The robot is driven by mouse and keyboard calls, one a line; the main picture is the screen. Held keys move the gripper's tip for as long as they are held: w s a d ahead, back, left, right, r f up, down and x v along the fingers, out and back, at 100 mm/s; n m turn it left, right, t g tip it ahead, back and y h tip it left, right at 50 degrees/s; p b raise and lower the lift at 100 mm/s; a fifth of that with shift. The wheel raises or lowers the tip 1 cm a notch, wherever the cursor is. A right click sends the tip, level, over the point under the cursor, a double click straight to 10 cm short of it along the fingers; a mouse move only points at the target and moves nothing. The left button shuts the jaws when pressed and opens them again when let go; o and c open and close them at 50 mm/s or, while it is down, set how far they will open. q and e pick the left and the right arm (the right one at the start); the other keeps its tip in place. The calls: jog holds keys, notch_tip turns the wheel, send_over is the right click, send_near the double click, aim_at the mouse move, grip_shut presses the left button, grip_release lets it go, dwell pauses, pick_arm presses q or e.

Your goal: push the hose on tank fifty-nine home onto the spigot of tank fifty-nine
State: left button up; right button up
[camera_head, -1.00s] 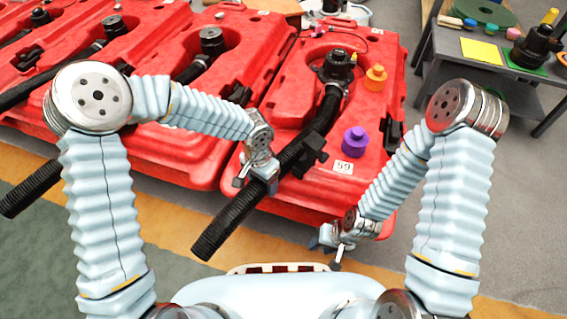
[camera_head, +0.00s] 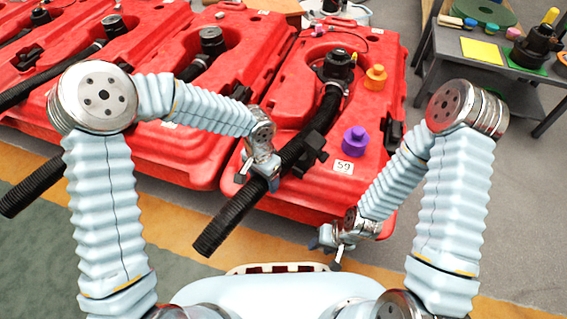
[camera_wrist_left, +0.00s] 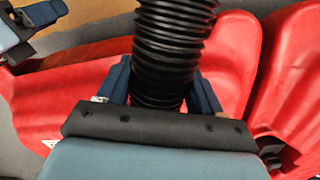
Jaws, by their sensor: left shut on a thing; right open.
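Tank fifty-nine (camera_head: 290,92) is the red tank at the right of the row, with a label reading 59 (camera_head: 343,167). Its black ribbed hose (camera_head: 228,224) runs from the dark fitting near the top, past a black clip (camera_head: 312,150), and out over the tank's front edge. My left gripper (camera_head: 258,178) is shut on the hose near that edge; the left wrist view shows the hose (camera_wrist_left: 170,45) between its blue fingers. My right gripper (camera_head: 337,252) is open and empty in front of the tank's right corner. I cannot make out the spigot or how far the hose is on it.
A purple cap (camera_head: 355,141) and an orange cap (camera_head: 376,77) stand on the tank. Other red tanks (camera_head: 180,150) with hoses stand close on the left. A grey table (camera_head: 490,68) with several parts is at the upper right. The floor at right is clear.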

pick_arm(q)
jog(key=shift+w+d+r, duration=0.1)
jog(key=shift+w, duration=0.05)
jog(key=o, duration=1.3)
jog(key=shift+o, duration=0.2)
jog(key=shift+r+p, duration=2.4)
jog(key=shift+r, duration=1)
notch_tip(320, 180, up, 7)
jog(key=p, duration=0.4)
jog(key=shift+p, duration=0.35)
